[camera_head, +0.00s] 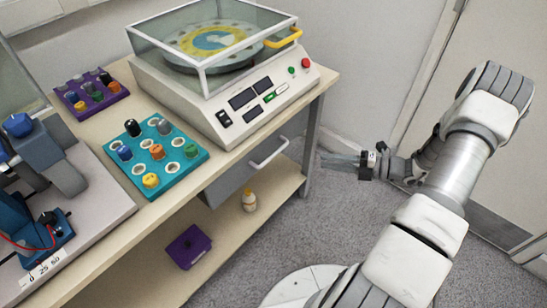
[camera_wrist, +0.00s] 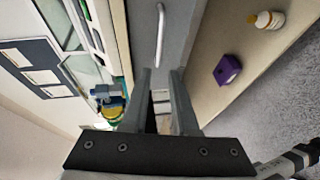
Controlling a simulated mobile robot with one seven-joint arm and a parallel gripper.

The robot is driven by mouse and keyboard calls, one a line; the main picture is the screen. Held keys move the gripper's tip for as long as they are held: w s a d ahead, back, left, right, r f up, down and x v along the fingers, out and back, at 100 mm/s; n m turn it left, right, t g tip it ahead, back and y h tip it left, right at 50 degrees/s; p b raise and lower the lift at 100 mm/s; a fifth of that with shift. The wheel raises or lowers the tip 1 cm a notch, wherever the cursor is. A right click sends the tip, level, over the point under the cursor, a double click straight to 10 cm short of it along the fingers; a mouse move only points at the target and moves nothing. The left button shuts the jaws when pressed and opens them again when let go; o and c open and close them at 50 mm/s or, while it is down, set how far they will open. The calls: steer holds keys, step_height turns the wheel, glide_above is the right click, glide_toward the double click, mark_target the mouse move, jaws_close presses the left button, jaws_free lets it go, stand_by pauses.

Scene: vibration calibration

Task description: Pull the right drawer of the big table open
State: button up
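The big table (camera_head: 325,82) has a grey drawer (camera_head: 232,180) under its top, with a pale bar handle (camera_head: 268,153). The drawer front looks about flush below the table edge. My gripper (camera_head: 326,160) is to the right of the handle, in front of the table and apart from it. In the wrist view the drawer front (camera_wrist: 180,22) and its handle (camera_wrist: 160,35) show ahead, beyond the fingertips. My gripper (camera_wrist: 162,78) is open there, with nothing between its two fingers.
On the table stand a clear-lidded machine (camera_head: 205,90), a teal tray (camera_head: 188,174) with coloured knobbed pieces and a purple tray (camera_head: 75,108). The lower shelf (camera_head: 150,270) holds a purple box (camera_head: 188,246) and a small bottle (camera_head: 249,200). Floor (camera_head: 310,225) before the drawer is clear.

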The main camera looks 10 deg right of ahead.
mark_target(274, 154)
steer(key=b+x, duration=0.3)
steer(key=x, duration=1.4)
steer(key=shift+w+a, duration=0.1)
jaws_close()
stand_by(0.8)
